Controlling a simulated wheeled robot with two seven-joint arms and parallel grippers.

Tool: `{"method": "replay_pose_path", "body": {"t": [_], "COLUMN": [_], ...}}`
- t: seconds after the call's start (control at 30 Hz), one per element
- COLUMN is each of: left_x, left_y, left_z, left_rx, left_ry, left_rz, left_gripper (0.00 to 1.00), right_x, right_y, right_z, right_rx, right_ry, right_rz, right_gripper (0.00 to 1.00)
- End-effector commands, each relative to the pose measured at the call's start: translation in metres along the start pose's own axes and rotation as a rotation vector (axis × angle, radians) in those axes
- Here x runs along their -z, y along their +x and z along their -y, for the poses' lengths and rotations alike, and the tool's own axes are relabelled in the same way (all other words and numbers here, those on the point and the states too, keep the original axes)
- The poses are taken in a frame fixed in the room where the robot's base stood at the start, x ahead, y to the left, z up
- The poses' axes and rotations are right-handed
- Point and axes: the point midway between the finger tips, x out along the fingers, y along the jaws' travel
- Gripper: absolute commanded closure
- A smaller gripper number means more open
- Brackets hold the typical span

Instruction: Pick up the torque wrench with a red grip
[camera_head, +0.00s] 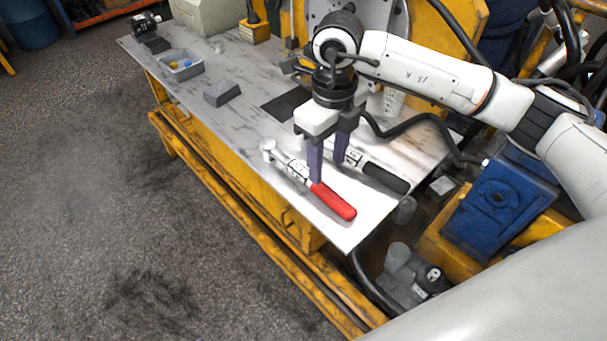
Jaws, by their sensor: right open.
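The torque wrench with a red grip (333,201) lies on the grey metal table (345,231) near its front right corner. Its silver head points left and its red grip points right toward the table edge. A second wrench with a black grip (385,178) lies behind it, partly hidden by my gripper. My right gripper (329,170) comes down from above with its purple fingers apart. One finger is in front of the red wrench's shaft and hides part of it. The other finger is nearer the black-grip wrench. I cannot tell whether a finger touches either wrench. My left gripper is out of view.
A cup (393,101) stands behind the wrenches. Yellow rails (235,215) run below the table. Blue machinery (500,196) stands at right.

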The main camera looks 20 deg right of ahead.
Motion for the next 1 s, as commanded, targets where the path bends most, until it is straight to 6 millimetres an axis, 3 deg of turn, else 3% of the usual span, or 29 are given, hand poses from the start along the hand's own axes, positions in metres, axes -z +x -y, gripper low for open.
{"method": "replay_pose_path", "body": {"t": [0.5, 0.8, 0.87, 1.0], "left_x": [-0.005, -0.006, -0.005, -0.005], "left_y": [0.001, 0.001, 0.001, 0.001], "left_z": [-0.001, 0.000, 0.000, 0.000], "left_rx": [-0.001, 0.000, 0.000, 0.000], "left_ry": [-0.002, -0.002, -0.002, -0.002], "left_rz": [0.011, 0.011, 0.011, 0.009], "left_gripper": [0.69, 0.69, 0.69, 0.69], "right_x": [-0.002, -0.003, -0.003, -0.003], "right_y": [0.069, 0.076, 0.075, 0.075], "right_z": [-0.002, -0.002, -0.002, -0.002], "right_rx": [-0.004, -0.004, -0.004, -0.004], "right_ry": [-0.001, -0.001, -0.001, -0.002], "right_rz": [-0.001, 0.002, 0.002, 0.002], "right_gripper": [0.54, 0.54, 0.61, 0.84]}}
